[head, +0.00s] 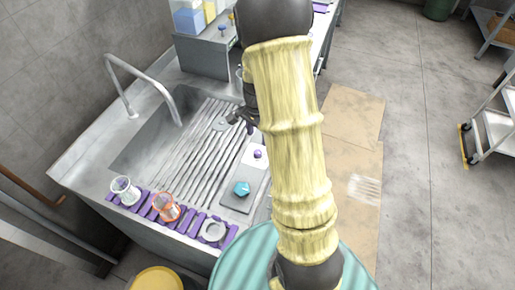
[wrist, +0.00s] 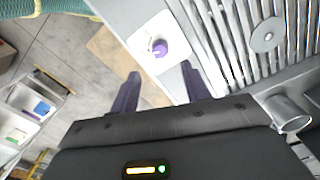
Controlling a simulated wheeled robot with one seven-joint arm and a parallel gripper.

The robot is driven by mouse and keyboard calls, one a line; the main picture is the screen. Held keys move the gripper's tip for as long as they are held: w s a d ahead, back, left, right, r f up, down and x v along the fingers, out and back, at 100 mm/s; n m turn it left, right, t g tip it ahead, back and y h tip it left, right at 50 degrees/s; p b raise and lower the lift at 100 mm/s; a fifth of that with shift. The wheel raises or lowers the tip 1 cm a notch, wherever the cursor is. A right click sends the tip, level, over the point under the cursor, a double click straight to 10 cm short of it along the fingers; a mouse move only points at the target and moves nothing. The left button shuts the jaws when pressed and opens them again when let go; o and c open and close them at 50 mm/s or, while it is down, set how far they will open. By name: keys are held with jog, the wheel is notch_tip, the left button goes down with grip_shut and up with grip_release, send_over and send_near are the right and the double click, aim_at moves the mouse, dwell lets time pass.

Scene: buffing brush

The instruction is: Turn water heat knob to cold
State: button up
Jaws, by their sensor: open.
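A small round purple knob (head: 257,154) sits on a white plate (head: 250,161) at the right side of the sink; no temperature mark on it can be made out. The wrist view shows the knob (wrist: 159,48) on its white plate (wrist: 147,60), ahead of and between my fingertips. My gripper (wrist: 160,72) is open with nothing between its dark fingers. In the head view my gripper (head: 243,120) is partly hidden by my arm and is over the sink, a little beyond the knob. Fingers and knob look apart.
A steel sink with a ribbed drainboard (head: 200,150) and curved faucet (head: 140,80) lies to the left. A teal faceted object (head: 241,188) stands on a grey plate nearer me. Glass vessels (head: 166,208) stand in a purple rack (head: 190,222) along the front edge.

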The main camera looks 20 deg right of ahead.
aim_at(258, 152)
notch_tip(258, 152, down, 9)
jog(key=shift+r+p, duration=0.2)
jog(key=shift+p, duration=0.35)
jog(key=shift+c, duration=0.2)
jog(key=c, duration=1)
